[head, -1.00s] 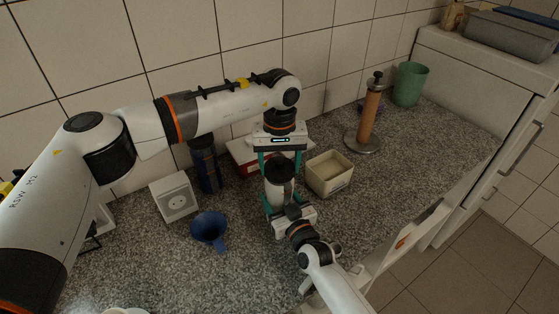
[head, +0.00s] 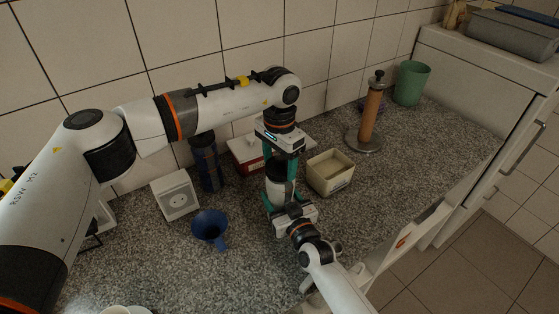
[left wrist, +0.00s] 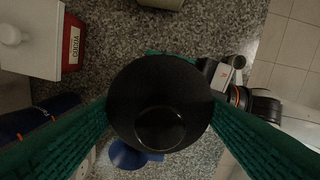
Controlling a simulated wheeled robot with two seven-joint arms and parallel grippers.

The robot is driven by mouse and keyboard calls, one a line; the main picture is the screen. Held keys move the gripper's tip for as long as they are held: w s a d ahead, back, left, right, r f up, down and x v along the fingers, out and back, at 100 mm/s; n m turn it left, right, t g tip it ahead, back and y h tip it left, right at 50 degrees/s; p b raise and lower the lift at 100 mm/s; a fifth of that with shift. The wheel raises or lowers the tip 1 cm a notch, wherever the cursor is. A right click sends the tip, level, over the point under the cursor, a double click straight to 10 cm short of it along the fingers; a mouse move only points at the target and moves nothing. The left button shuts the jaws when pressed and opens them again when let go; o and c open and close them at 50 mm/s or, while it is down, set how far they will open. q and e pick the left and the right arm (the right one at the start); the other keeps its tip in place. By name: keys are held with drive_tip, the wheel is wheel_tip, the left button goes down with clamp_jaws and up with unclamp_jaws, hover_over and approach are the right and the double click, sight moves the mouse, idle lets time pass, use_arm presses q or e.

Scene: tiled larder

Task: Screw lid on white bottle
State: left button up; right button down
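The white bottle (head: 279,194) stands upright on the speckled counter, partly hidden by both grippers. My right gripper (head: 283,202) comes in from the front, with its green fingers around the bottle's body, shut on it. My left gripper (head: 281,168) points down from above the bottle. In the left wrist view the round black lid (left wrist: 160,85) fills the space between the green fingers, which touch its two sides. The lid sits at the bottle's top, but its thread and any gap below it are hidden.
A cream tub (head: 330,186) stands close to the right, a red and white box (head: 242,155) behind. A blue funnel (head: 209,226), white socket box (head: 176,196) and dark blue flask (head: 207,165) are left.

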use_arm(q)
drive_tip(key=o, duration=0.3)
drive_tip(key=shift+o, duration=0.2)
drive_tip(key=shift+r, duration=0.1)
drive_tip(key=shift+r, duration=2.2)
drive_tip(key=shift+c, duration=0.3)
